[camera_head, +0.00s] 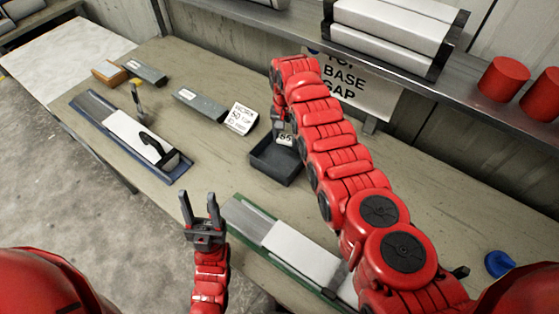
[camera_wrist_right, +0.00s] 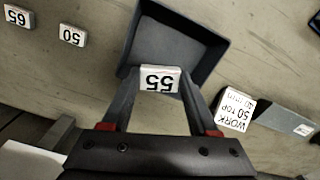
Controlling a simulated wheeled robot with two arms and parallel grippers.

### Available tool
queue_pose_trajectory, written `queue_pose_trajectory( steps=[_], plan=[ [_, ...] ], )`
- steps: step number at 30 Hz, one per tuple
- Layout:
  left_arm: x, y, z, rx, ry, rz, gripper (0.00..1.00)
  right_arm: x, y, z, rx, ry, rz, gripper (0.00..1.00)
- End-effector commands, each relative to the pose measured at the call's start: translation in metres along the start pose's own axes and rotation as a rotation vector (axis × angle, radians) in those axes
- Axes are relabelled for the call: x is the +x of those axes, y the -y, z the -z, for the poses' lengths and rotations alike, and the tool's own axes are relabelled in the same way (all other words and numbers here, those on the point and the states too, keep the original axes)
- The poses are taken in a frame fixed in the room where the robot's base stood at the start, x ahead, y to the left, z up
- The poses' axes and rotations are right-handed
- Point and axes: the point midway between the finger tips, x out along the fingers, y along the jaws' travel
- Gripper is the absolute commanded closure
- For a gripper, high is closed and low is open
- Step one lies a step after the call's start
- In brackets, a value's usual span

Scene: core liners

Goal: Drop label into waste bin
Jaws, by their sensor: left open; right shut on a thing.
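A small white label marked 55 (camera_wrist_right: 160,79) is held between the fingertips of my right gripper (camera_wrist_right: 160,82). In the head view the label (camera_head: 285,139) shows just below my right gripper. The waste bin, a dark open square tray (camera_head: 268,172), stands on the bench right under it. In the right wrist view the label overlaps the near edge of the bin (camera_wrist_right: 208,62), and the visible bin floor is empty. I cannot tell the label's exact height above the bin. My left gripper (camera_head: 203,207) is open and empty, in front of the bench.
Labels marked 50 (camera_wrist_right: 72,35) and 65 (camera_wrist_right: 18,16) lie on the bench. A white work card (camera_head: 241,118) leans by a grey block (camera_head: 200,102). A blue tray (camera_head: 90,107) lies left, a green one (camera_head: 238,222) nearer. A shelf holds red cylinders (camera_head: 503,78).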

Motion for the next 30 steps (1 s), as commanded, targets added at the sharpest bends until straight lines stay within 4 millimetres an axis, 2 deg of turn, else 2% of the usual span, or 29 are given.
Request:
queue_pose_trajectory(
  steps=[4,5,10,22,26,30],
  plan=[
    [0.001,0.000,0.000,0.000,0.000,0.000,0.50,-0.001,0.000,0.000,0.000,-0.001,0.000,1.00],
    [0.001,0.000,0.000,0.000,0.000,0.000,0.50,-0.001,0.000,0.000,0.000,-0.001,0.001,0.36],
    [0.001,0.000,0.000,0.000,0.000,0.000,0.50,-0.001,0.000,0.000,0.000,-0.001,0.001,0.06],
    [-0.002,0.000,0.000,0.000,0.000,0.000,0.50,-0.005,0.001,0.001,0.000,-0.003,0.002,0.05],
    [-0.009,0.000,-0.002,0.000,0.000,0.000,0.50,-0.017,0.001,0.002,0.000,-0.005,0.003,0.05],
    [-0.025,-0.001,-0.004,0.000,0.000,0.000,0.50,-0.045,0.001,0.003,0.001,-0.009,0.006,0.05]
  ],
)
